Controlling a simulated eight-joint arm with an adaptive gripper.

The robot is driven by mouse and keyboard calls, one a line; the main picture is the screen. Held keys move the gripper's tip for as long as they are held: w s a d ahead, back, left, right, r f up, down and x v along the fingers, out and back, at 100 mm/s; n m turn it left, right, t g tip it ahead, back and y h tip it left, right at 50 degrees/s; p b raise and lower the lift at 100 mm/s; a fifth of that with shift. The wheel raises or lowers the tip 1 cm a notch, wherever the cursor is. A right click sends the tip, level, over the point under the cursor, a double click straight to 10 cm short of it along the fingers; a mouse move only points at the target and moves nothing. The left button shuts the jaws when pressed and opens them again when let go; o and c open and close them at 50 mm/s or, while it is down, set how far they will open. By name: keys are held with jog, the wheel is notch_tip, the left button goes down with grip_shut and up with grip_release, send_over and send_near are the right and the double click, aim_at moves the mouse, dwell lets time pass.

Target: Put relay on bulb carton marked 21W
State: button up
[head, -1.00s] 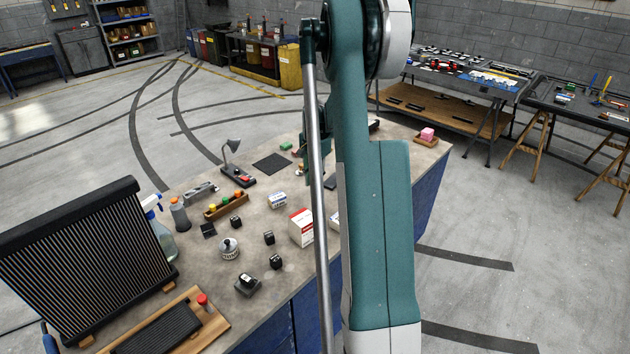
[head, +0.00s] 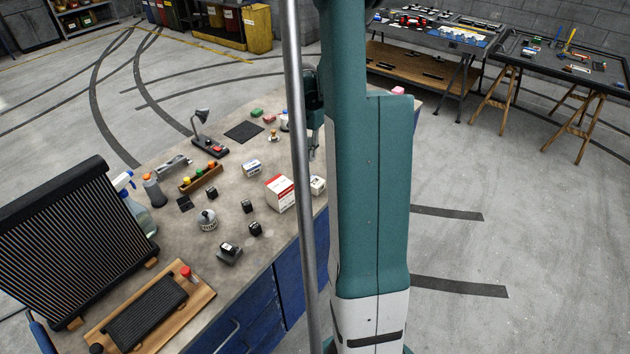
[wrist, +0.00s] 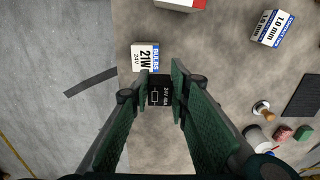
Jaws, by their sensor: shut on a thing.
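My gripper (wrist: 159,98) is shut on a black relay (wrist: 160,87) with white lettering and a symbol on its face. The small white bulb carton marked 21W (wrist: 144,58), with a blue BULBS band, lies just beyond the relay in the wrist view. The relay slightly overlaps its lower right corner there, but I cannot tell the height between them. In the head view the carton (head: 318,186) stands near the bench edge, right of a larger red-and-white box (head: 281,193). My gripper (head: 314,145) is partly behind my arm there, and the held relay is not clear.
Several black cubes (head: 247,206) and a round tin (head: 208,221) stand left on the bench. A radiator (head: 65,240) stands at the far left. Floor lies beyond the bench edge.

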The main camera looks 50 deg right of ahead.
jog(key=shift+s+a+r, duration=0.15)
jog(key=shift+s+a, duration=0.05)
jog(key=shift+s, duration=0.35)
jog(key=shift+s+a+r, duration=0.1)
jog(key=shift+s+a, duration=0.05)
jog(key=shift+s, duration=0.4)
jog(key=shift+s+a+r, duration=0.15)
jog(key=shift+s+a, duration=0.05)
jog(key=shift+s, duration=0.35)
send_over(313, 183)
jog(key=shift+f, duration=2.9)
jog(key=shift+f+p, duration=0.15)
jog(key=shift+p, duration=0.15)
jog(key=shift+f, duration=1.95)
jog(key=shift+f, duration=0.2)
jog(key=o, duration=0.9)
jog(key=shift+r, duration=0.15)
